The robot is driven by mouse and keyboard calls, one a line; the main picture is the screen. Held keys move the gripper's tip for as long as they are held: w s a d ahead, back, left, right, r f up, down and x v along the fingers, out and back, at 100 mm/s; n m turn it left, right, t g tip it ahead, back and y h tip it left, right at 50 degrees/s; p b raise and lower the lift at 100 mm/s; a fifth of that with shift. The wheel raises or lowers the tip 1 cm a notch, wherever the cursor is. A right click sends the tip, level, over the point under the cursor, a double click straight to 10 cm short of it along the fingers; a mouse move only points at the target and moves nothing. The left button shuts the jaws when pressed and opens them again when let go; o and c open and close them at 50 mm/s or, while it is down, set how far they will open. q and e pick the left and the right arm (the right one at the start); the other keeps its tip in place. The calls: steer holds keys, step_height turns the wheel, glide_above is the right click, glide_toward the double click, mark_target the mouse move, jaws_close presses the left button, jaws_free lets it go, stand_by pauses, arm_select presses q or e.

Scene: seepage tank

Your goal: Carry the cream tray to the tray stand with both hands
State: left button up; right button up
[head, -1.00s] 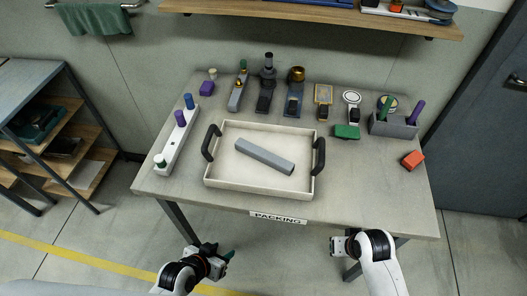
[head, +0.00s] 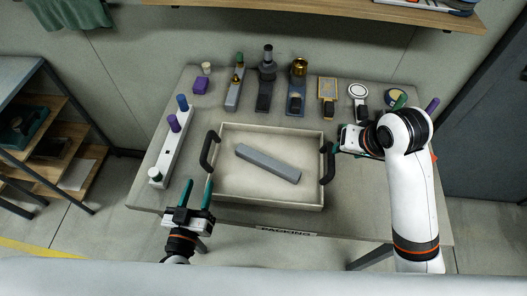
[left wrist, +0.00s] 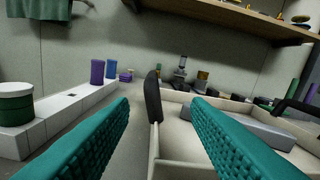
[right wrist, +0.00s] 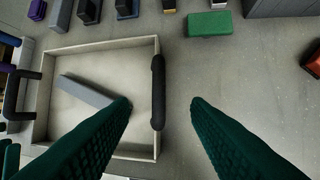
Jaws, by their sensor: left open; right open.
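The cream tray (head: 228,196) lies on the table with a grey bar (head: 268,163) in it and a black handle on each side. My left gripper (head: 197,194) is open at the tray's front left corner, below the left handle (head: 209,150). In the left wrist view that handle (left wrist: 153,97) stands ahead between the teal fingers, apart from them. My right gripper (head: 331,150) is open at the right handle (head: 328,166). In the right wrist view the right handle (right wrist: 158,92) appears between its fingers. I cannot make out the tray stand.
A white holder (head: 168,150) with purple and blue pegs stands left of the tray. Several small devices line the table's back, with a green block (right wrist: 209,24) near the right handle. A wooden shelf (head: 330,11) hangs above. A rack (head: 40,120) stands at left.

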mark_target(204, 157)
arm_select(q)
steer(key=shift+w+a+n+y, duration=0.15)
steer(key=shift+a+n+y, duration=0.15)
steer(key=shift+a, duration=0.25)
steer(key=shift+s+d+r, duration=0.2)
steer(key=shift+s, duration=0.2)
steer(key=w, duration=1.2)
steer(key=shift+w+d, duration=0.15)
steer(key=shift+d, duration=0.25)
arm_select(e)
steer(key=x, duration=1.1)
steer(key=shift+w, duration=0.3)
arm_select(q)
steer(key=shift+c, duration=0.5)
arm_select(e)
steer(key=shift+c, duration=0.5)
arm_select(q)
steer(key=shift+f, duration=0.1)
jaws_close()
arm_select(e)
jaws_close()
